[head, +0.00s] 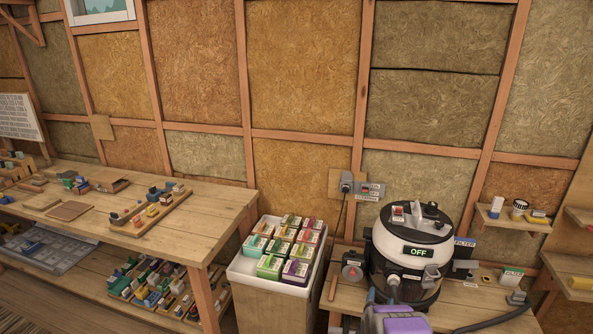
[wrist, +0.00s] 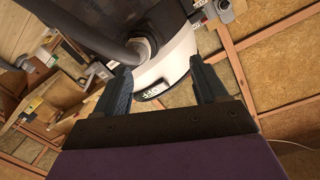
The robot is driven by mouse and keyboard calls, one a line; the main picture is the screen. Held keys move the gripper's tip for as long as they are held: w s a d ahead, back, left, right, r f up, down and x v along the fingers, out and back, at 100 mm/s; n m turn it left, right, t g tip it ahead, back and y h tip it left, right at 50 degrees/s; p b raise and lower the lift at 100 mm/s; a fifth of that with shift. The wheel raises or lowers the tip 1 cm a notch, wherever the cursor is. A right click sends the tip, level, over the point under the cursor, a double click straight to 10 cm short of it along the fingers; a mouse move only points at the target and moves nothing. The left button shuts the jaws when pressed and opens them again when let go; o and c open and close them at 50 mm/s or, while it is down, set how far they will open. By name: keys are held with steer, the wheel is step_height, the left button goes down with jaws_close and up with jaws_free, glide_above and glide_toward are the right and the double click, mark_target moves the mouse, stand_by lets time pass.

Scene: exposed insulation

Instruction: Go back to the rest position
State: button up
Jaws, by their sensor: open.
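My gripper (wrist: 160,68) is open and empty in the wrist view, with its two dark fingers apart. The black and white vacuum (head: 408,246) shows beyond the fingertips; in the wrist view it appears upside down (wrist: 178,66). Its display (head: 418,251) reads OFF. In the head view, part of my purple and grey gripper shows at the bottom edge, in front of the vacuum's lower part. I cannot tell the exact gap between the fingers and the vacuum.
A white bin (head: 247,270) of colourful boxes stands left of the vacuum. A wooden workbench (head: 215,208) with small blocks is at left. The vacuum's low bench (head: 470,305) holds a hose (head: 497,318). A small shelf (head: 513,224) hangs at right.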

steer(key=s+a+r+n+g+y, duration=0.1)
steer(key=a+r+n+g+y, duration=0.2)
steer(key=r, duration=0.8)
steer(key=s+a+r+n+g+y, duration=0.1)
steer(key=s+a+r+g, duration=0.4)
steer(key=s+r, duration=0.55)
steer(key=s+a+r+n+g, duration=0.1)
steer(key=s+a+r+g, duration=0.1)
steer(key=s, duration=1.3)
steer(key=s+a+r+n+g+y, duration=0.1)
steer(key=s+a+r+n+g, duration=0.1)
steer(key=s, duration=1.4)
steer(key=s+a+r+n+g, duration=0.1)
steer(key=s+a+r+g, duration=0.3)
steer(key=s, duration=1.1)
step_height(320, 180, up, 3)
steer(key=shift+s+a+f+n+g+y, duration=0.15)
steer(key=shift+a+f+n+g+y, duration=0.2)
steer(key=shift+g, duration=0.65)
steer(key=shift+d+r, duration=0.1)
steer(key=shift+r, duration=0.05)
steer(key=shift+c, duration=0.4)
